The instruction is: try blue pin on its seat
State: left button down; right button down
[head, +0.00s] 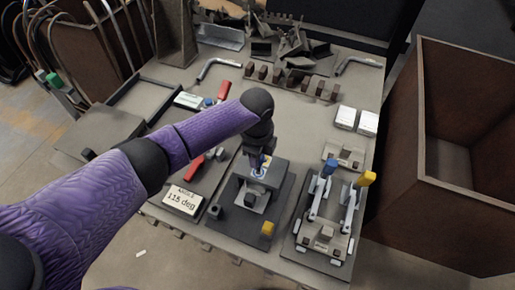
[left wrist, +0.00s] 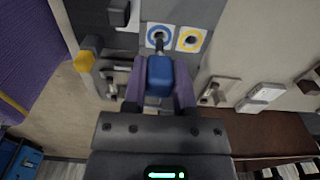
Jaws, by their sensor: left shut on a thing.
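My left gripper (left wrist: 159,92) is shut on the blue pin (left wrist: 160,76), with a finger on each side of its blue block-shaped grip. The pin's dark shank points at the blue-ringed seat (left wrist: 160,37) and overlaps the ring's middle in the left wrist view. I cannot tell whether the tip is in the hole or just above it. A yellow-ringed seat (left wrist: 191,40) is beside it. In the head view the left gripper (head: 260,154) points down over the middle fixture, and the blue ring (head: 259,173) shows partly below it. My right gripper is not in view.
A yellow block (head: 267,228) is at the fixture's front. A large brown bin (head: 400,150) stands beyond the table's right edge.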

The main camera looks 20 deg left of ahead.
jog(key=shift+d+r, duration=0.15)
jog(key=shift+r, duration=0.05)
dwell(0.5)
pick_arm(q)
jog(key=shift+f, duration=0.1)
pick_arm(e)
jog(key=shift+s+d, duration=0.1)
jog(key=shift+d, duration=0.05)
pick_arm(q)
jog(key=shift+p, duration=0.35)
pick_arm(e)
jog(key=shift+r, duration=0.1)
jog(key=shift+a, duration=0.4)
pick_arm(q)
jog(key=shift+f+b, duration=0.45)
jog(key=shift+f, duration=0.25)
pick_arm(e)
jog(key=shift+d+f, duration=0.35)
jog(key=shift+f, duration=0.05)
pick_arm(q)
jog(key=shift+f, duration=0.35)
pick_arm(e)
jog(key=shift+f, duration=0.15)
pick_arm(q)
jog(key=shift+f+b, duration=0.35)
jog(key=shift+b, duration=0.05)
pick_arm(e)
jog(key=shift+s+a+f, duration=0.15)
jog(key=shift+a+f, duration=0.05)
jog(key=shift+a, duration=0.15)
